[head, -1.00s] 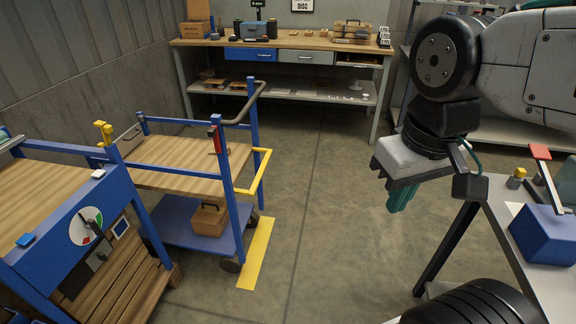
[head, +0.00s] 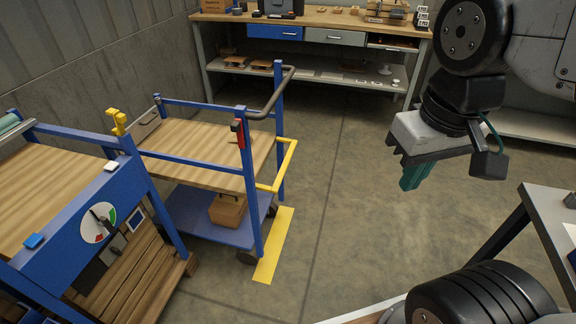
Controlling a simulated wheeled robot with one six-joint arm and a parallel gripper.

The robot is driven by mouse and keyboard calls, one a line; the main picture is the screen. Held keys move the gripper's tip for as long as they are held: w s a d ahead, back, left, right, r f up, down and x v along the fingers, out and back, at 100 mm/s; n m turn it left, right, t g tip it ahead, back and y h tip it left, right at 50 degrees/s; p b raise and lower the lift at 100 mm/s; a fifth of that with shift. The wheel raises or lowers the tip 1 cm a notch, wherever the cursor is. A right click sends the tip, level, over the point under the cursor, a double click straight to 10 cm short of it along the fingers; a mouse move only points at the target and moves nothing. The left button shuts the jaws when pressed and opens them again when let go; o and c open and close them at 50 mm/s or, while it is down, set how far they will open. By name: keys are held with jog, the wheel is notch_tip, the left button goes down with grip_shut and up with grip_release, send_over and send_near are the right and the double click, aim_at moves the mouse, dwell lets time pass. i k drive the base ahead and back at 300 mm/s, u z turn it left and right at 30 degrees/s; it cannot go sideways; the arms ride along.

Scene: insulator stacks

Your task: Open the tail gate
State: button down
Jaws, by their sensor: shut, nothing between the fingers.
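A blue-framed cart (head: 208,160) with a wooden top deck stands left of centre. At its right end a yellow bar frame (head: 283,170) sticks out at deck height between two blue posts; I cannot tell for sure that this is the tail gate. A red-handled latch (head: 238,133) is on the near post. A grey curved handle (head: 270,98) joins the far post. My gripper (head: 411,177), with green fingers, is shut and empty. It hangs in the air right of the cart, well apart from it, pointing down.
A second blue cart (head: 75,210) with a dial (head: 98,223) stands at the near left. A yellow floor strip (head: 274,246) lies beside the cart. A workbench (head: 330,20) is at the back, a grey table (head: 550,215) at right. The middle floor is clear.

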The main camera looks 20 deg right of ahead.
aim_at(139, 130)
jog(key=k, duration=0.45)
jog(key=u, duration=0.45)
jog(key=i, duration=1.9)
jog(key=u, duration=0.35)
